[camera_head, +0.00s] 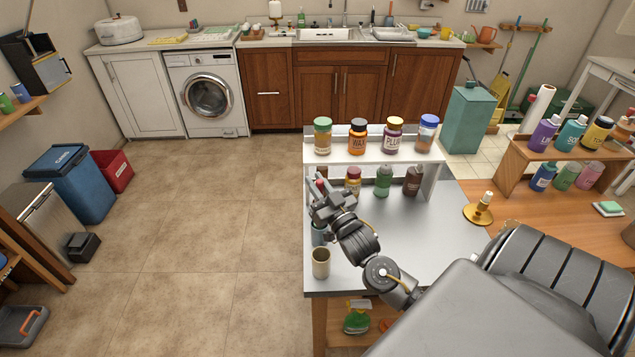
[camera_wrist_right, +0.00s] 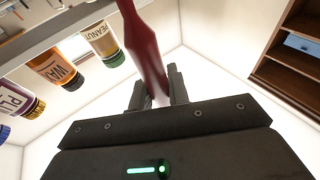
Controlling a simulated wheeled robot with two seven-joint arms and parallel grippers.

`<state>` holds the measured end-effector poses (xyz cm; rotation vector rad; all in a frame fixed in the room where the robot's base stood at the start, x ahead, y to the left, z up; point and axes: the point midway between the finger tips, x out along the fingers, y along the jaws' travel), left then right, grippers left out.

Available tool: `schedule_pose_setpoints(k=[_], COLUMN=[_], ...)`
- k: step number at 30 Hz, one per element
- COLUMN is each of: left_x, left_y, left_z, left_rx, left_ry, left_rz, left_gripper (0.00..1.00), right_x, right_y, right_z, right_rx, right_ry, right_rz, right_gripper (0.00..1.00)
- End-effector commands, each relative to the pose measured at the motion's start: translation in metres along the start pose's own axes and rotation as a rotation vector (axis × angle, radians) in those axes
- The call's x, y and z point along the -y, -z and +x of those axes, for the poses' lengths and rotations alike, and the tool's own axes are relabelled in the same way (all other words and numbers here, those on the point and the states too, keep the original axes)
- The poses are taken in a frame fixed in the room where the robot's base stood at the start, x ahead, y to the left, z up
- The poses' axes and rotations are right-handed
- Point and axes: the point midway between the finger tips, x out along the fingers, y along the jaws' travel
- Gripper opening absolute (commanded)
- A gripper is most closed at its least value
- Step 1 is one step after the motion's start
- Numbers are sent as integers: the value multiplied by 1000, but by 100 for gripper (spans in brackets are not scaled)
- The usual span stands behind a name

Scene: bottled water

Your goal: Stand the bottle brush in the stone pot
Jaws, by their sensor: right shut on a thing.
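My right gripper (camera_head: 328,203) is above the left edge of the grey-topped table. In the right wrist view its jaws (camera_wrist_right: 158,92) are shut on a dark red, long, smooth handle (camera_wrist_right: 145,42), which I take for the bottle brush. Only a small red bit (camera_head: 320,184) of it shows in the head view, and I cannot see its bristles. A beige, stone-like pot (camera_head: 321,264) stands upright and open near the table's front left corner. A blue-grey cup (camera_head: 318,234) stands just behind it, partly hidden by the gripper. My left gripper is out of view.
A white two-level rack (camera_head: 378,158) with several jars stands at the back of the table (camera_head: 420,235), close beyond my right gripper. A brass candle holder (camera_head: 480,212) stands to the right. The tabletop right of my forearm is clear.

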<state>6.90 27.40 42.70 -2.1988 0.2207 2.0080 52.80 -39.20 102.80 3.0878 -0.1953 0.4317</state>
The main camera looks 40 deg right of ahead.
Motion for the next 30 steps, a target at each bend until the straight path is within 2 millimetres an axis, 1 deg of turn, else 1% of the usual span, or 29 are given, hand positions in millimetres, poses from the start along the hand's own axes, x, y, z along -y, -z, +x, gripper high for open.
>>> schedule_pose_setpoints(k=[6, 7, 12, 20, 23, 26, 30], left_x=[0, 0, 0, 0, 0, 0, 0], left_y=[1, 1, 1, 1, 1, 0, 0], left_z=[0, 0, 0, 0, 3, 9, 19], left_rx=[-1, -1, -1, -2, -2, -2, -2], left_ry=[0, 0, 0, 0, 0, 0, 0], left_rz=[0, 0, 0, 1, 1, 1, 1], left_gripper=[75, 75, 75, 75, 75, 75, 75], right_x=[0, 0, 0, 0, 0, 0, 0], right_y=[0, 0, 0, 0, -2, -4, -5], right_z=[0, 0, 0, 0, -6, -20, -48], right_rx=[0, 0, 0, 1, 2, 3, 4], right_ry=[0, 0, 0, 0, 0, 0, 0], right_rz=[0, 0, 0, 0, 0, 0, 1], right_gripper=[0, 20, 42, 43, 43, 43, 43])
